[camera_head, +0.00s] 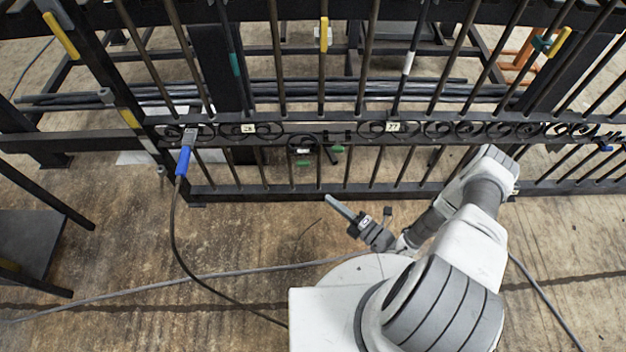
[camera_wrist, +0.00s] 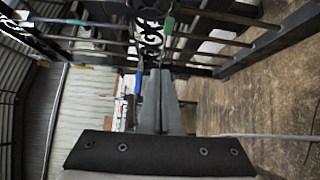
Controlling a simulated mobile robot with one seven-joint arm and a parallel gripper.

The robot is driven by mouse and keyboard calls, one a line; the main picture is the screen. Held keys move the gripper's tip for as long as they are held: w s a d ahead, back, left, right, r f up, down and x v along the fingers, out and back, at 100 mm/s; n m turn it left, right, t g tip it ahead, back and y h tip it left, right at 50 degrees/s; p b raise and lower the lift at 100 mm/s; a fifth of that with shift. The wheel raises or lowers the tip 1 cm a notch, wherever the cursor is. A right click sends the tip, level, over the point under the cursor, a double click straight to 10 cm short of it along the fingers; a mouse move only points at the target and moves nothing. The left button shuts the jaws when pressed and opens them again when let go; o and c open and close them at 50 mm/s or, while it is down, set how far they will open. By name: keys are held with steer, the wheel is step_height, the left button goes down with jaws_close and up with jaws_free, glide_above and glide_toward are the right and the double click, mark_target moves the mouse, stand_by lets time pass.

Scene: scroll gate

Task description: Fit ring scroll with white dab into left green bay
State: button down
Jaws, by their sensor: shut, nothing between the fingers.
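My gripper (camera_head: 329,199) is shut and empty, in front of the gate's lower rail; its fingers (camera_wrist: 161,78) also show closed together in the wrist view. A dark scroll piece (camera_head: 302,142) sits in the gate's scroll band, left of centre. Green marks (camera_head: 303,163) (camera_head: 336,149) show just below and right of it. I cannot make out a white dab on any scroll, so I cannot tell which is the ring scroll. In the wrist view, dark scrollwork (camera_wrist: 151,30) lies beyond the fingertips, with a green mark (camera_wrist: 168,25) beside it.
The dark gate (camera_head: 350,194) spans the view, its bars bearing coloured tape. A dark stand (camera_head: 28,245) is at far left. Floor between it and my base is open, crossed by cables.

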steer(key=f, duration=0.1)
steer(key=b, duration=0.3)
glide_toward(300, 166)
steer(key=shift+m+h, duration=0.3)
steer(key=shift+x, duration=3)
steer(key=shift+a+r, duration=0.15)
steer(key=shift+r, duration=0.05)
